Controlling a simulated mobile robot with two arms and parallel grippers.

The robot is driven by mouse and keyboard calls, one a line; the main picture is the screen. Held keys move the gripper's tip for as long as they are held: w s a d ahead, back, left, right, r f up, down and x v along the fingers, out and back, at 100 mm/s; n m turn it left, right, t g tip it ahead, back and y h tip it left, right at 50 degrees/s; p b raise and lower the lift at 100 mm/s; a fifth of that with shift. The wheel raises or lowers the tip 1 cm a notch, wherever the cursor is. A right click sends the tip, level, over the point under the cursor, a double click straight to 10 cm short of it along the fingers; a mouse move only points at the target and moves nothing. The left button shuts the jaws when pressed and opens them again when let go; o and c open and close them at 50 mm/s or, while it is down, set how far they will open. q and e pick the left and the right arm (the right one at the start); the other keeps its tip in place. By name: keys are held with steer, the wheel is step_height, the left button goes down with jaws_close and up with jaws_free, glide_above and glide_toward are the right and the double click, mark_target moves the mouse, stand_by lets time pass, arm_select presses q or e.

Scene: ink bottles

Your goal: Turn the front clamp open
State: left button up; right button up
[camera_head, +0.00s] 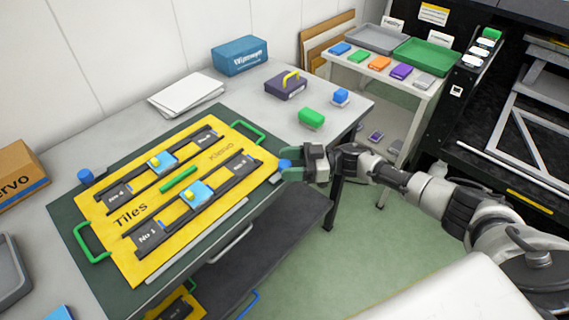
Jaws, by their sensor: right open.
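A yellow board (218,190) marked "Tiles" and "Klervo" lies on a dark green mat (62,212) on the grey table. A blue clamp knob (285,164) shows at the board's right corner. Another blue clamp knob (86,177) stands by the board's left edge. My right gripper (288,163) comes in from the right and is open, with its fingers on either side of the right knob; I cannot tell if they touch it. The knob is partly hidden by the gripper. My left gripper is not in view.
The board has green handles (250,131) and dark rails with blue blocks (196,194). A green block (312,118), a purple box (286,86) and a blue box (239,56) stand behind. A lower shelf (285,225) sits under the table. Floor is clear at right.

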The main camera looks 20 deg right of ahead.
steer(key=b+v, duration=0.2)
steer(key=v, duration=0.7)
steer(key=shift+d, duration=0.25)
